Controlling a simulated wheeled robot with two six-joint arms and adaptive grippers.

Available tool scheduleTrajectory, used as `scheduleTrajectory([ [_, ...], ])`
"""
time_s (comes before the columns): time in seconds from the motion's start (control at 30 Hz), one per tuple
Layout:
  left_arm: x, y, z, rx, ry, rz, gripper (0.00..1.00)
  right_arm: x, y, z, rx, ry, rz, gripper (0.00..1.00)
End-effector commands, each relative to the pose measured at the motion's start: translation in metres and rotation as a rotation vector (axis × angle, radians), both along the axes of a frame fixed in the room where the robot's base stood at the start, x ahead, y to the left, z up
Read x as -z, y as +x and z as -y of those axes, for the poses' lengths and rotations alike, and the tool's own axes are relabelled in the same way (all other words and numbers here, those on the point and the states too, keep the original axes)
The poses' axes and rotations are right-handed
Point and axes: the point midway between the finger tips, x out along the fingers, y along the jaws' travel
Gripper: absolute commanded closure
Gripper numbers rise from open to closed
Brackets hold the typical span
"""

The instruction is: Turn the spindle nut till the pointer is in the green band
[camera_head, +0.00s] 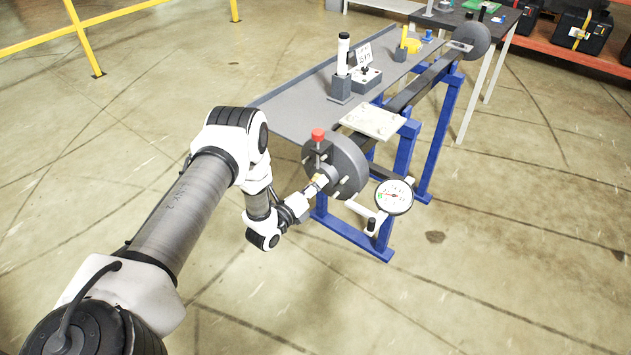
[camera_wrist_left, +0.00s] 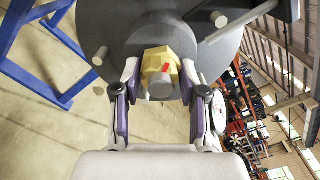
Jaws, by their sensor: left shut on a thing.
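The brass spindle nut (camera_wrist_left: 158,68) sits at the centre of the grey round flange (camera_wrist_left: 115,30), with a red mark on its face. My left gripper (camera_wrist_left: 160,88) is shut on the nut, one finger on each side. In the head view my left gripper (camera_head: 312,192) reaches the front of the flange (camera_head: 349,158). The dial gauge (camera_head: 394,197) with its white face stands right of the flange. Its pointer looks red and there is a small green patch at the left of the face. I cannot tell whether the pointer is inside the green band.
A red knob (camera_head: 318,134) stands on the flange, and pins stick out of its face. A blue stand (camera_head: 404,150) carries the long dark beam. Behind it a grey table (camera_head: 300,112) holds a control box (camera_head: 366,78). The floor in front is clear.

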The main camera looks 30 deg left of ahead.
Motion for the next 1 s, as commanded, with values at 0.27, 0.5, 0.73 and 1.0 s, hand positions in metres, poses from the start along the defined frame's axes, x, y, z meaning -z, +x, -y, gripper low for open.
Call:
scheduleTrajectory([
  [0.27, 0.0009, -0.0006, 0.0001, 0.002, 0.156, 0.008, 0.93, -0.0112, 0.0000, 0.0000, 0.000, 0.000, 0.000, 1.00],
  [0.5, 0.0021, -0.0006, 0.0002, 0.002, 0.213, 0.013, 0.93, -0.0136, 0.0000, 0.0000, 0.000, 0.000, 0.000, 1.00],
  [0.73, 0.0027, -0.0007, 0.0002, 0.002, 0.221, 0.013, 0.93, -0.0135, 0.0000, 0.0000, 0.000, 0.000, 0.000, 1.00],
  [1.0, 0.0028, -0.0007, 0.0001, 0.002, 0.220, 0.013, 0.33, -0.0135, 0.0000, 0.0000, 0.000, 0.000, 0.000, 1.00],
])
